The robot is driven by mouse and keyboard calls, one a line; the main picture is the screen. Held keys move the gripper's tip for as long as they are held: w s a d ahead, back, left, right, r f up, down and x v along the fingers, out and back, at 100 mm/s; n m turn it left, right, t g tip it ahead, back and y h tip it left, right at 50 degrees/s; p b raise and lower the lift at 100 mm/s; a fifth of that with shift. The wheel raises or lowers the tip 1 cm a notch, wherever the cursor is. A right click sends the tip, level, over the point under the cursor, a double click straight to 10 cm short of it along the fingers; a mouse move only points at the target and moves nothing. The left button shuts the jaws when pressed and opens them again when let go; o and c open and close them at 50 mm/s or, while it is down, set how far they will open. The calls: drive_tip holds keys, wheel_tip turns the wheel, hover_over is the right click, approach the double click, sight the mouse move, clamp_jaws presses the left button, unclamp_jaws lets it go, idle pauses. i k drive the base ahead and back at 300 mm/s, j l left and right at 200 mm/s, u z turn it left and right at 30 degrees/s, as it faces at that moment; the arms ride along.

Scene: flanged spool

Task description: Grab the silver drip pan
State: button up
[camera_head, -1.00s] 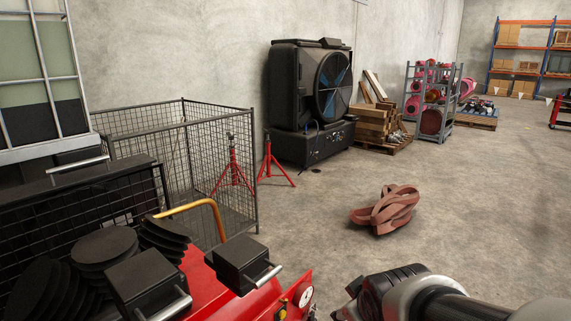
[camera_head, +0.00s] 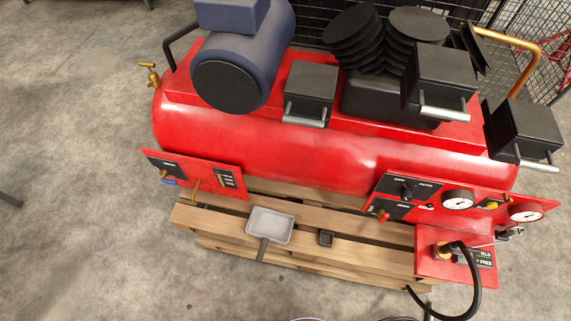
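The silver drip pan (camera_head: 270,226) is a small shallow rectangular tray with a raised rim. My gripper is not in view.
A large red compressor tank (camera_head: 290,145) stands on the pallet behind the pan. Gauge panels (camera_head: 459,199) and a black hose (camera_head: 470,300) are at the right. Concrete floor (camera_head: 80,240) at the left is open.

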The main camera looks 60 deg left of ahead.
sight(268, 225)
drive_tip(key=u, duration=2.55)
drive_tip(key=k+l+u, duration=0.1)
drive_tip(key=i+u, duration=0.15)
drive_tip(key=i, duration=0.55)
